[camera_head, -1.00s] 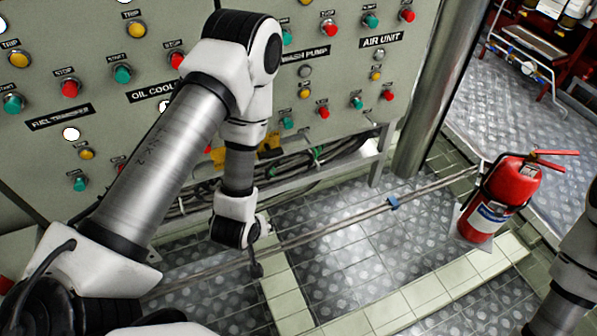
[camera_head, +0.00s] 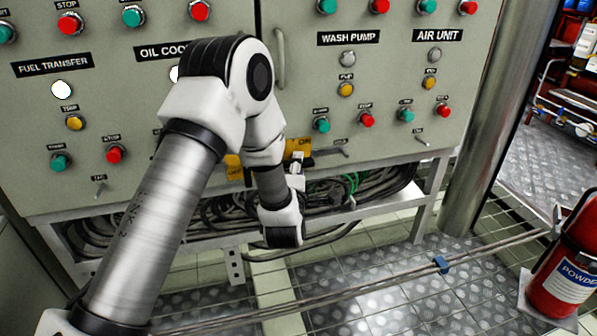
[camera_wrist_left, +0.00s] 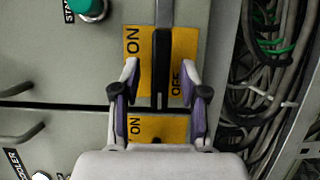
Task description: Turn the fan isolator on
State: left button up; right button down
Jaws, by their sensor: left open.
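Two yellow isolator plates sit low on the grey-green panel. In the head view the right plate (camera_head: 298,147) and the left plate (camera_head: 233,166) are partly hidden by my left arm. The left wrist view shows one plate (camera_wrist_left: 133,48) marked ON and OFF, with a dark lever (camera_wrist_left: 163,75) across it, and another plate (camera_wrist_left: 170,130) marked ON. I cannot read which is the fan isolator. My left gripper (camera_wrist_left: 161,94) is open, its fingers on either side of the lever's end with gaps; it is partly visible in the head view (camera_head: 298,163). My right gripper is not in view.
Buttons and lamps cover the panel (camera_head: 300,85) above the plates. Black cables (camera_head: 345,190) hang beneath it in a frame. A rail (camera_head: 380,278) crosses the tiled floor, and a red extinguisher (camera_head: 565,270) stands at the right.

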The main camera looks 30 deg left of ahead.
pick_arm(q)
jog(key=shift+x, duration=0.95)
grip_shut()
jog(key=shift+r+m+p, duration=0.2)
jog(key=shift+m+p, duration=0.2)
jog(key=shift+p, duration=0.4)
jog(key=m+g+p, duration=0.2)
jog(key=m+p, duration=0.1)
jog(key=p, duration=0.2)
jog(key=m+g+p, duration=0.1)
jog(key=m+p, duration=0.2)
jog(key=p, duration=0.3)
jog(key=m+g+p, duration=0.2)
jog(key=m+p, duration=0.1)
jog(key=p, duration=0.2)
jog(key=shift+d+m+g+y, duration=0.1)
jog(key=shift+m+g+y, duration=0.2)
jog(key=shift+m+y, duration=0.1)
jog(key=shift+m+g+y+p, duration=0.45)
jog(key=shift+m+p, duration=0.35)
jog(key=shift+p, duration=0.4)
jog(key=shift+f+m+g+p, duration=0.2)
jog(key=shift+m+g+p, duration=0.15)
jog(key=shift+m+p, duration=0.2)
